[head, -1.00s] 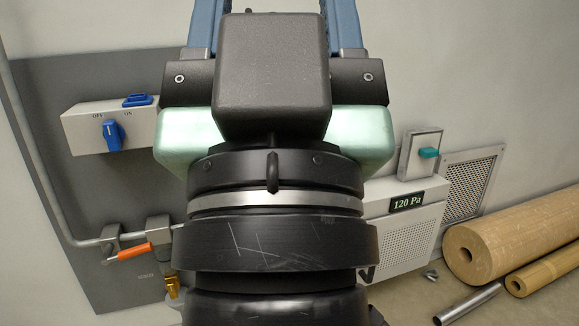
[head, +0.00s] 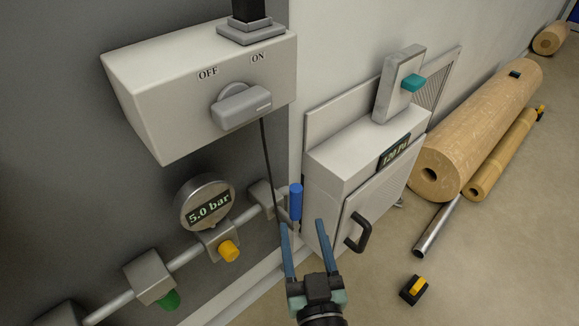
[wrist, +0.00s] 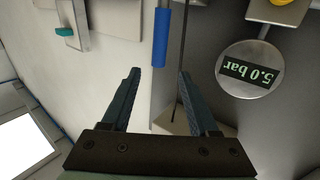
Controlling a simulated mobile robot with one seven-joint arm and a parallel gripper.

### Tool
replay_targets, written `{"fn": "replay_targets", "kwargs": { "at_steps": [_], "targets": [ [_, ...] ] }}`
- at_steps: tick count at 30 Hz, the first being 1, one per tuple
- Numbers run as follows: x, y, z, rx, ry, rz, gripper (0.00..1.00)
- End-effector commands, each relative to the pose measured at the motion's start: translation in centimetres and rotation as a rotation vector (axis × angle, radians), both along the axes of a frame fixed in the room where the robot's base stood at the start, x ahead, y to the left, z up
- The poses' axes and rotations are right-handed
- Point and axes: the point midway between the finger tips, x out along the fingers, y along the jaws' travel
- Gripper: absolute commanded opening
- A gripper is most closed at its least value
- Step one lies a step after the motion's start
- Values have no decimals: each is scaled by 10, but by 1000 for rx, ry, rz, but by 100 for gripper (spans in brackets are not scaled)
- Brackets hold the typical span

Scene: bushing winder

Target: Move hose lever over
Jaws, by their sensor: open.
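The hose lever is a blue cylindrical handle (head: 296,201), standing roughly upright at the right end of the wall pipe. In the wrist view the blue handle (wrist: 161,38) is at the top centre, its near end level with the gap between the fingertips. My gripper (head: 303,226) is open with nothing between its fingers, just below the lever in the head view. In the wrist view its two fingers (wrist: 159,75) point toward the lever. I cannot tell the exact depth between them, and no contact shows.
A thin dark cable (head: 268,165) hangs close to the left finger. A grey OFF/ON switch box (head: 150,95) is above left, with a 5.0 bar gauge (head: 207,207) below it. A cabinet (head: 325,180) with a dark handle (head: 359,233) stands close right. Rolls (head: 470,135) lie farther right.

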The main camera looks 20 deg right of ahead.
Motion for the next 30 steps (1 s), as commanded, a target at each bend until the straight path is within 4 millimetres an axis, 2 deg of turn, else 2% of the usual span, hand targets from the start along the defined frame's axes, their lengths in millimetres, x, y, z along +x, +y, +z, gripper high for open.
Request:
{"fn": "replay_targets", "kwargs": {
  "at_steps": [5, 21, 30],
  "targets": [
    [12, -5, -2, 1, 2, -6, 61],
    [101, -26, -1, 0, 2, -2, 61],
    [123, -31, -2, 2, 3, -2, 61]
  ]
}}
